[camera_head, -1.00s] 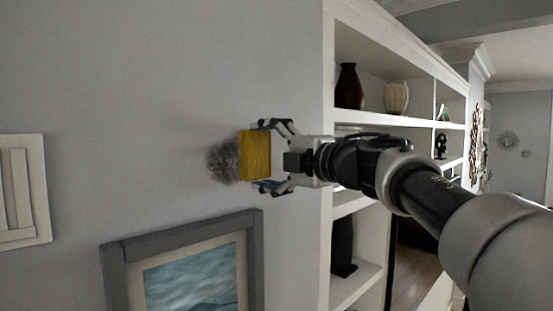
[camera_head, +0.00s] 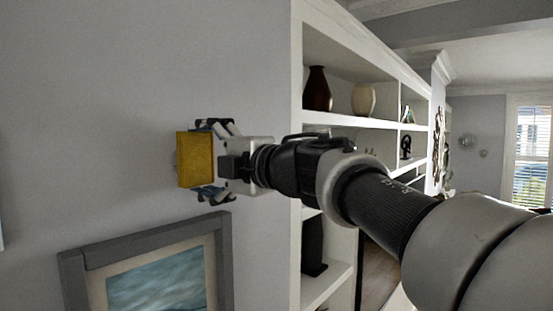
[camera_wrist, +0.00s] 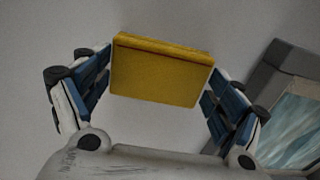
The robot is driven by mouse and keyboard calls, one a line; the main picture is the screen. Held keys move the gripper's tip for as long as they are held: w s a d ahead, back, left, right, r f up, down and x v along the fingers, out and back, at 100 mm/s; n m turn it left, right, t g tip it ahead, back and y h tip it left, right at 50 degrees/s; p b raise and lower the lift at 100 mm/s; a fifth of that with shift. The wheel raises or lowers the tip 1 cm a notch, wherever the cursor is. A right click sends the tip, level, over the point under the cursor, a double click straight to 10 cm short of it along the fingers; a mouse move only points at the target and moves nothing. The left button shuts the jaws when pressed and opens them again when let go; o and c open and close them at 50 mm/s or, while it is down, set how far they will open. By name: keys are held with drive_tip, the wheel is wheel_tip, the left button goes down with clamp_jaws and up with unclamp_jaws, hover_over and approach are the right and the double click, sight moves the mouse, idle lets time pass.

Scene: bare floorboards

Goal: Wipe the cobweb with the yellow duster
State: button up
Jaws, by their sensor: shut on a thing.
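My gripper (camera_head: 208,160) is shut on the yellow duster (camera_head: 195,160), a flat block held upright at the grey wall. In the wrist view the duster (camera_wrist: 160,72) sits between the two blue-padded fingers of my gripper (camera_wrist: 158,88), with its broad side showing. The dark cobweb does not show clearly now. The duster covers the patch of wall where it was, with at most a faint dark trace at the duster's left edge. I cannot tell whether the duster touches the wall or how much cobweb is behind it.
A grey-framed picture (camera_head: 75,278) hangs on the wall below the duster; its frame (camera_wrist: 262,95) also shows in the wrist view. A white shelf unit (camera_head: 297,90) with a brown vase (camera_head: 318,90) and a cream vase (camera_head: 363,99) stands to the right. The wall above is bare.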

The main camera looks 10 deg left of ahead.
drive_tip(key=shift+s+a, duration=0.5)
drive_tip(key=shift+s, duration=0.4)
drive_tip(key=shift+s+a, duration=0.45)
drive_tip(key=shift+s, duration=0.45)
drive_tip(key=shift+r, duration=0.8)
drive_tip(key=w+d, duration=0.5)
drive_tip(key=w, duration=0.5)
drive_tip(key=shift+w+d, duration=0.35)
drive_tip(key=shift+w, duration=0.05)
drive_tip(key=shift+d, duration=0.1)
drive_tip(key=shift+b+v, duration=0.35)
drive_tip(key=shift+v, duration=2.6)
drive_tip(key=v, duration=0.3)
drive_tip(key=shift+s, duration=0.1)
